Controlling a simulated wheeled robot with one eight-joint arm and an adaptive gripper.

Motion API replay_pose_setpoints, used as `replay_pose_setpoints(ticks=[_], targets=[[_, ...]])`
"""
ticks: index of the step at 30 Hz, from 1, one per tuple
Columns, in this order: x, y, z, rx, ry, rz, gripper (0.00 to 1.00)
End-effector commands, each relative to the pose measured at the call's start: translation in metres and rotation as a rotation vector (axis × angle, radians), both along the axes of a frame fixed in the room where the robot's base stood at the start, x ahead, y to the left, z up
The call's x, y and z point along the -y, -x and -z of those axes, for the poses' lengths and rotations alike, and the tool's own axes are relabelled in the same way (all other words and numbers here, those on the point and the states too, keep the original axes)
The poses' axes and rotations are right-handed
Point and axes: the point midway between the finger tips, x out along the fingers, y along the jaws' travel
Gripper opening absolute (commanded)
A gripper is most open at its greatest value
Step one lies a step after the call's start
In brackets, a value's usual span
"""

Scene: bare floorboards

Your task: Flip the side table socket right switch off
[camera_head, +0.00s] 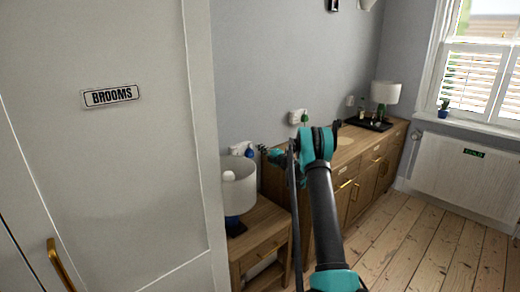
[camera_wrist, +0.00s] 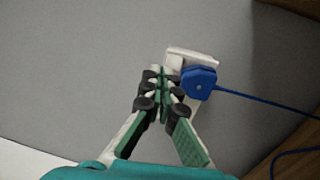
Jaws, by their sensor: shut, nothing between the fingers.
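The side table socket (camera_head: 238,148) is a white box on the grey wall, above and behind the side table's lamp. In the wrist view the socket (camera_wrist: 188,56) has a blue plug (camera_wrist: 199,84) in its right part, with a blue cable running off right. My gripper (camera_wrist: 160,76) is shut and empty, its fingertips in front of the socket's left end, left of the plug. I cannot tell whether they touch it. The socket's switches are hidden or too small to make out. In the head view my gripper (camera_head: 266,150) is just right of the socket.
A wooden side table (camera_head: 262,228) carries a white lamp (camera_head: 239,187). A long wooden sideboard (camera_head: 345,190) stands to the right, with another white socket (camera_head: 296,117) and green plug above it. A white door (camera_head: 110,160) marked BROOMS fills the left. The floor at right is clear.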

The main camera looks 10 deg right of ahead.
Motion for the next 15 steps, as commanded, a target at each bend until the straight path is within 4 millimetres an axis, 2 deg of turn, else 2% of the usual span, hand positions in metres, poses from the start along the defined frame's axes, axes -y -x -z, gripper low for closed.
replay_pose_setpoints(ticks=[15], targets=[[0.047, 0.063, -0.009, 0.0, 0.001, 0.002, 0.0]])
